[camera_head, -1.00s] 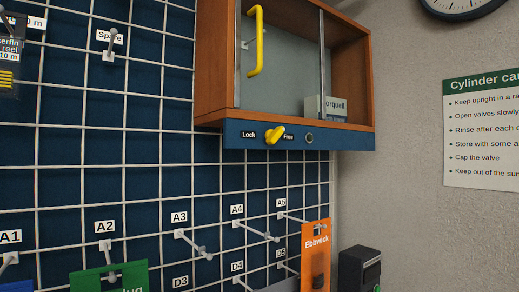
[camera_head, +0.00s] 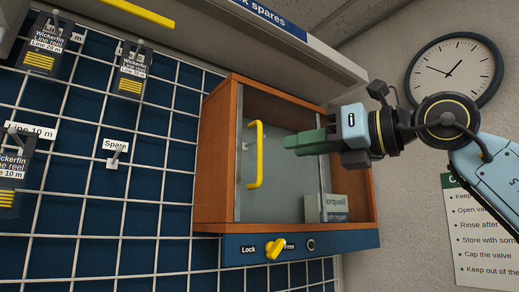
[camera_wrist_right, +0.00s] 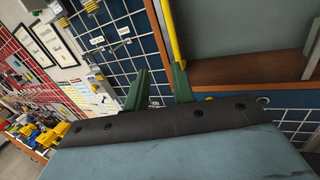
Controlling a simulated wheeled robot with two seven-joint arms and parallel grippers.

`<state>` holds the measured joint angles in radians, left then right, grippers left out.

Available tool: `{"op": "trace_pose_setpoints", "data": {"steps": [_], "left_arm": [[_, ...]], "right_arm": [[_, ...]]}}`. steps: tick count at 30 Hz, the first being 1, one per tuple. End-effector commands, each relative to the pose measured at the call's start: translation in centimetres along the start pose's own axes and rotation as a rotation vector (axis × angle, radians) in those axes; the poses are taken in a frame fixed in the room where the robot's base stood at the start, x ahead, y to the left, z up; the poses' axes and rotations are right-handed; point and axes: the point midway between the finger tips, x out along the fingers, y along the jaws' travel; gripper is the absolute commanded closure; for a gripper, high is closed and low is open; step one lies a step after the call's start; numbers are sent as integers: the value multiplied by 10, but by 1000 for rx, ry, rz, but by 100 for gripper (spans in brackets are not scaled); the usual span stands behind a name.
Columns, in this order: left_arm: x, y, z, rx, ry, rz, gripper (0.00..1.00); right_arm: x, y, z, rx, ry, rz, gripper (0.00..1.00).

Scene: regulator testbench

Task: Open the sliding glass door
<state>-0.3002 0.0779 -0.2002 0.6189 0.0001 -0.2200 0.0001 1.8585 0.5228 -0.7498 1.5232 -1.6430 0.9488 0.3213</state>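The wooden cabinet (camera_head: 213,160) hangs on the blue wall panel. Its glass door (camera_head: 285,185) has a long upright yellow handle (camera_head: 259,158) near its left edge. My right gripper (camera_head: 290,143) is in front of the glass, just right of the handle, its fingers pointing left. In the right wrist view the two green fingers (camera_wrist_right: 160,86) stand apart with nothing between them. The handle (camera_wrist_right: 172,32) shows beyond the fingertips, close to the right finger. A yellow knob (camera_head: 275,249) sits between the Lock and Free labels under the cabinet. My left gripper is not in view.
A box (camera_head: 335,209) stands inside the cabinet at lower right. A shelf with a sign (camera_head: 275,20) overhangs the cabinet. A wire grid with hooks and hanging packs (camera_head: 131,75) lies to the left. A clock (camera_head: 455,72) hangs at right.

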Motion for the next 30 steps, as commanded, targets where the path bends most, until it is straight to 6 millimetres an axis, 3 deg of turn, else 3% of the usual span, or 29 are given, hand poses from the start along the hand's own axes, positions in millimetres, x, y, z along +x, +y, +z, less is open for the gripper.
{"op": "trace_pose_setpoints", "data": {"steps": [3, 8, 24, 30], "left_arm": [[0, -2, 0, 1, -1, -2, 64], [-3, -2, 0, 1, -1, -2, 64], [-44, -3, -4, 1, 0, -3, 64], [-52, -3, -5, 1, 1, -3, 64]], "right_arm": [[-15, -5, 19, -55, 23, -91, 75], [-15, -9, 26, -73, 36, -131, 75], [86, -21, 24, -70, 37, -126, 75], [107, -24, 23, -71, 34, -127, 75]]}}
